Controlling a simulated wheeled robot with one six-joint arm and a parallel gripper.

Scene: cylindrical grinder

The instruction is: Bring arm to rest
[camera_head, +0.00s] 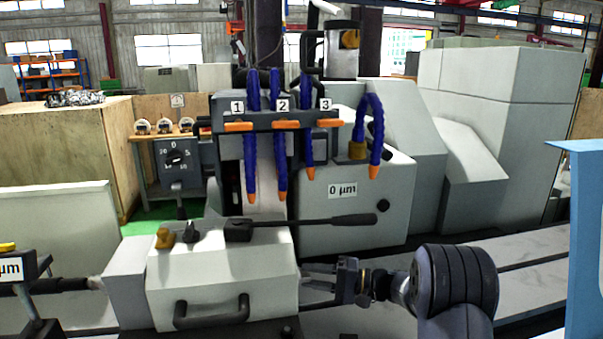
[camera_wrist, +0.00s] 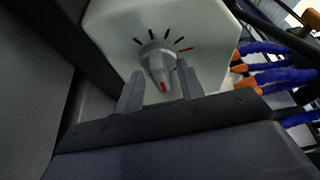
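My gripper (camera_head: 318,280) is at the right side of the light grey machine head (camera_head: 222,270), its fingers pointing left towards it. In the wrist view my gripper (camera_wrist: 160,72) has its two fingers apart, with nothing held between them. A grey knob (camera_wrist: 156,57) with a red mark and black tick marks around it lies just beyond and between the fingertips. I cannot tell whether a finger touches it. In the head view this knob is hidden. My arm comes in from the lower right.
A black lever (camera_head: 320,220) sticks out above my gripper. Blue coolant hoses (camera_head: 280,145) with orange tips hang from a rack numbered 1 to 3. A dial box (camera_head: 178,162) stands at the left. A blue panel (camera_head: 585,230) edges the right. The white table bed (camera_head: 530,250) is clear.

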